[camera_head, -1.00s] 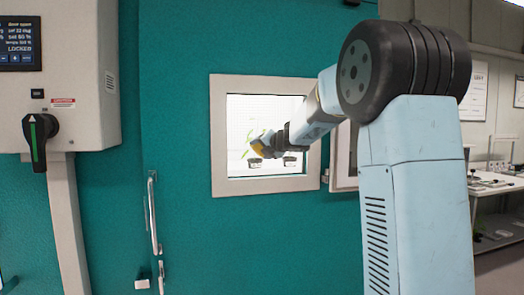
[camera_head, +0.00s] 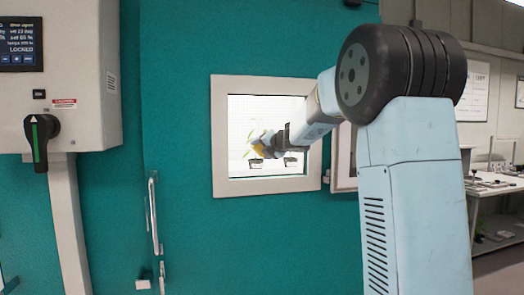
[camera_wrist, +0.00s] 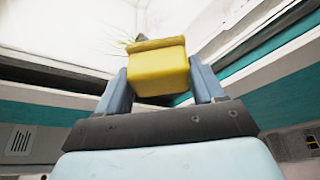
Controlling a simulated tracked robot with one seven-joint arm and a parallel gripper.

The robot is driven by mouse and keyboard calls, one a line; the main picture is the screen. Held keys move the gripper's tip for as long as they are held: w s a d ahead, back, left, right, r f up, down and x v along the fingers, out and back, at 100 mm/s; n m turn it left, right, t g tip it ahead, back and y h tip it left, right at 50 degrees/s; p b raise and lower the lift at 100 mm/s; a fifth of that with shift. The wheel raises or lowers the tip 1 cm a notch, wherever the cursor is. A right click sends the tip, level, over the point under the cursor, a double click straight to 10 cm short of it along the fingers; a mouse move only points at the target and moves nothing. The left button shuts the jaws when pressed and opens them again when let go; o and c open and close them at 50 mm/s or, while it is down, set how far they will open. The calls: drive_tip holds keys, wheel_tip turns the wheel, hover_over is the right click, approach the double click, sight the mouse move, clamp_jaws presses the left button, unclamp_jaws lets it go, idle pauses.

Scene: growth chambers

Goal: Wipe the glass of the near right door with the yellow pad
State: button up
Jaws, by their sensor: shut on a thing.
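The teal door has a square window with a pale frame (camera_head: 218,130) and bright glass (camera_head: 240,110). Potted plants (camera_head: 256,164) show behind the glass. My gripper (camera_head: 262,146) is in front of the glass, near its middle. In the wrist view my gripper (camera_wrist: 160,85) is shut on the yellow pad (camera_wrist: 160,72), with one blue finger on each side. The pad also shows small in the head view (camera_head: 257,149). I cannot tell whether the pad touches the glass.
A long metal door handle (camera_head: 153,215) stands at the lower left of the window. A grey control cabinet (camera_head: 80,75) with a screen (camera_head: 21,42) and a black lever (camera_head: 39,140) is at the left. A bench (camera_head: 495,188) is at the far right.

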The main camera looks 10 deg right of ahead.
drive_tip(key=shift+w, duration=0.55)
drive_tip(key=d, duration=0.4)
idle(0.6)
drive_tip(key=shift+w+a, duration=0.15)
drive_tip(key=shift+a, duration=1.95)
drive_tip(key=s, duration=0.9)
